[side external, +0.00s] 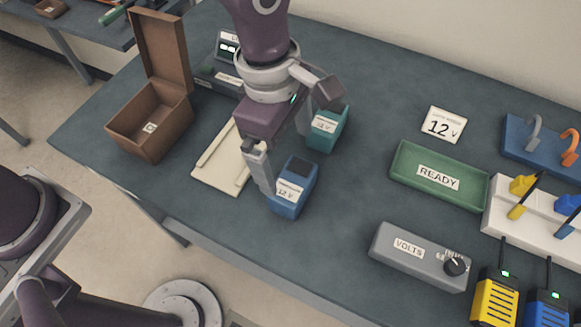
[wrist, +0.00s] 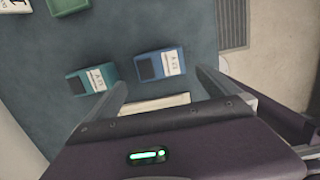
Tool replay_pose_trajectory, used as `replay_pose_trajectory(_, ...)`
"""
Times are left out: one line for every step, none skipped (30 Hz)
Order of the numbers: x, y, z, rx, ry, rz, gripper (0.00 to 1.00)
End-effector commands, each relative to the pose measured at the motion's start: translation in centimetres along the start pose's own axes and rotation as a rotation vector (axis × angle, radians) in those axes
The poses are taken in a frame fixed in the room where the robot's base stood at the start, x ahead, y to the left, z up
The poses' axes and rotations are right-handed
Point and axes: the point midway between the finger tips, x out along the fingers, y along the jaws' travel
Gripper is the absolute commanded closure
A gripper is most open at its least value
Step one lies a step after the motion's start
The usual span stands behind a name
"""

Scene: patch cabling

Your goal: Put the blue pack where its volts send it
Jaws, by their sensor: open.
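The blue pack (side external: 294,186) stands on the bench with a white label that appears to read 12 V; it also shows in the wrist view (wrist: 146,66). My gripper (side external: 287,160) is open and empty, close to the pack, with one finger beside it in the side view. In the wrist view the pack lies just ahead of the fingertips (wrist: 160,80). The green READY tray (side external: 402,177) is empty, right of the pack. A card (side external: 443,125) reading 12 V lies behind it. A grey VOLTS box (side external: 388,254) with a black knob stands in front.
A teal pack (side external: 326,134) stands behind the blue pack. A cream railed pad (side external: 215,180) lies left, near an open brown box (side external: 118,128). A display unit (side external: 226,46) is partly hidden by my arm. Radios (side external: 494,302) and a white rack (side external: 494,222) stand right.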

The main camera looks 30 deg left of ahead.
Motion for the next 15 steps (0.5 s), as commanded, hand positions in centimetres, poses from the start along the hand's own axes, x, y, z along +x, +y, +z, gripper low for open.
replay_pose_trajectory(-0.7, 0.0, 0.0, 0.001, -0.001, 0.001, 0.0)
replay_pose_trajectory(-1.0, 0.0, 0.0, 0.001, -0.001, 0.001, 0.0)
replay_pose_trajectory(-1.2, 0.0, 0.0, 0.0, 0.0, 0.0, 0.0)
replay_pose_trajectory(-1.4, 0.0, 0.0, 0.0, 0.001, -0.001, 0.0)
replay_pose_trajectory(-1.5, 0.0, 0.0, 0.0, 0.001, -0.001, 0.0)
replay_pose_trajectory(-1.5, 0.0, -0.1, 0.0, 0.001, -0.001, 0.0)
replay_pose_trajectory(-1.6, 0.0, -0.1, 0.0, 0.001, -0.001, 0.0)
replay_pose_trajectory(-1.6, 0.0, -0.1, 0.0, 0.001, -0.001, 0.0)
replay_pose_trajectory(-1.5, 0.0, -0.1, 0.0, 0.001, -0.001, 0.0)
replay_pose_trajectory(-1.5, 0.0, -0.1, 0.0, 0.001, -0.001, 0.0)
replay_pose_trajectory(-1.5, 0.0, -0.1, 0.0, 0.001, -0.001, 0.0)
replay_pose_trajectory(-1.7, 0.0, -0.1, 0.003, 0.0, 0.0, 0.0)
replay_pose_trajectory(-2.0, 0.1, -0.3, 0.015, -0.003, 0.005, 0.0)
replay_pose_trajectory(-2.7, 0.2, -0.8, 0.036, -0.008, 0.013, 0.0)
replay_pose_trajectory(-4.2, 0.5, -1.7, 0.086, -0.017, 0.029, 0.0)
